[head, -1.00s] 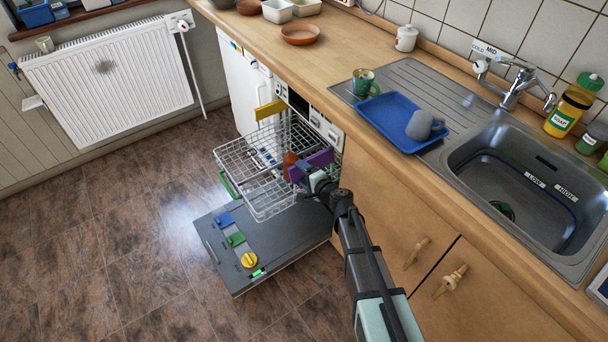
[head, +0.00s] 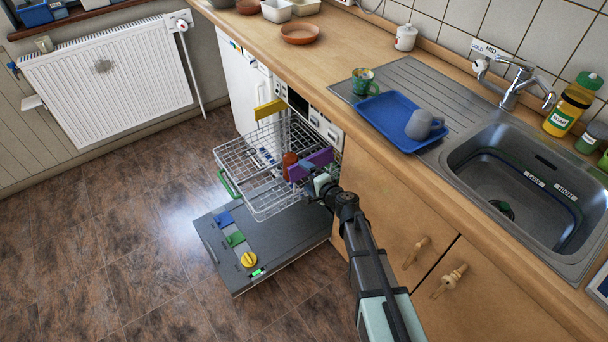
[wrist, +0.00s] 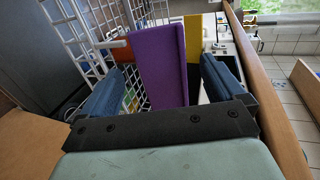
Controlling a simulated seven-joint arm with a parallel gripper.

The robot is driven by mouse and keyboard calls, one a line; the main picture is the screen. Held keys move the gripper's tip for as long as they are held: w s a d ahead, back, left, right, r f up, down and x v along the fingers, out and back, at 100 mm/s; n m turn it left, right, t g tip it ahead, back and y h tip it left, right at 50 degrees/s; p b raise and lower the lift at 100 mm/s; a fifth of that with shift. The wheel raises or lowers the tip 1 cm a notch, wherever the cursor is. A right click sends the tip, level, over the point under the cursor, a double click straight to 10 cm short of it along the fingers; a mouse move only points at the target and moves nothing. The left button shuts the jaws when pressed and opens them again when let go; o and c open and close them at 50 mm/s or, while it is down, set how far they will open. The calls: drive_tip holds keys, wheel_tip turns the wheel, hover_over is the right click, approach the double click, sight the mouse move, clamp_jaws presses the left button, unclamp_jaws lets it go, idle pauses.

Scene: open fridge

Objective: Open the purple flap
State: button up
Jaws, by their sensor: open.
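The purple flap (wrist: 160,62) stands in the wrist view as a tall panel between the two blue fingers of my gripper (wrist: 162,85). The fingers are apart, one on each side of the flap, with a gap showing on both sides. In the head view the purple flap (head: 318,157) is at the right side of the pulled-out white wire rack, beside my gripper (head: 308,180), which partly hides it. Whether the fingers touch the flap cannot be told from the head view.
The wire rack (head: 232,160) hangs over the lowered grey door (head: 215,250). A yellow flap (head: 270,109) is at the rack's back, and an orange-red item (head: 290,162) is beside the purple flap. The wooden cupboard (head: 385,205) is close on the right. The floor at left is clear.

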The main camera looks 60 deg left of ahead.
drive_tip(key=v, duration=1.1)
idle(0.3)
